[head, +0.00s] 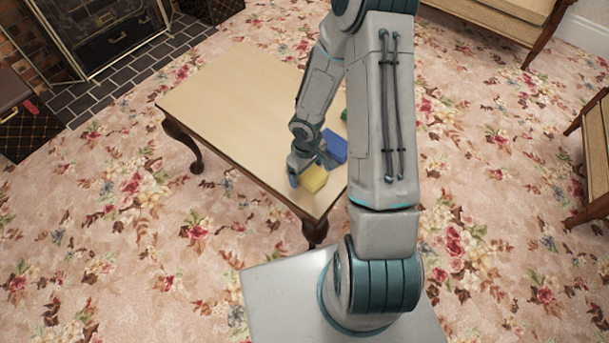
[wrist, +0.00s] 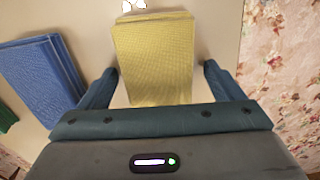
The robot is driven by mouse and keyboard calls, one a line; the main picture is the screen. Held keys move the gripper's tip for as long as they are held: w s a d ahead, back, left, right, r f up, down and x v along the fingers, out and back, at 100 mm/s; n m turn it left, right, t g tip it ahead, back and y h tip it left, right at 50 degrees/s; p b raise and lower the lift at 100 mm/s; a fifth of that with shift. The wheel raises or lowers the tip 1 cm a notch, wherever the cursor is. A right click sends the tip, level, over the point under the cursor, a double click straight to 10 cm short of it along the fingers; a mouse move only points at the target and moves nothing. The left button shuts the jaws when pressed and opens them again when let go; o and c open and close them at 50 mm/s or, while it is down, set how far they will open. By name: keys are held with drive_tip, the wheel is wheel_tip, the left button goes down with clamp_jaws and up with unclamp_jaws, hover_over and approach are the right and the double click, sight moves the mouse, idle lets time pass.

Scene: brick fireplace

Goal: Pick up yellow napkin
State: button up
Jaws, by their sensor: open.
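The yellow napkin (head: 314,179) lies on the wooden table near its front edge. In the wrist view the napkin (wrist: 155,55) is a folded yellow block between and just beyond my fingers. My gripper (wrist: 160,84) is open, with one finger on each side of the napkin's near end and a gap on both sides. In the head view my gripper (head: 306,169) is low over the table at the napkin, partly hidden by my own arm.
A blue folded cloth (wrist: 42,75) lies to the left of the napkin in the wrist view, and a green item (wrist: 5,116) lies beyond it at the left edge. The table (head: 235,100) is bare toward the fireplace. Floral carpet surrounds it.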

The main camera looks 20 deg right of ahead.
drive_tip(key=shift+f, duration=0.1)
drive_tip(key=shift+c, duration=0.4)
drive_tip(key=c, duration=1)
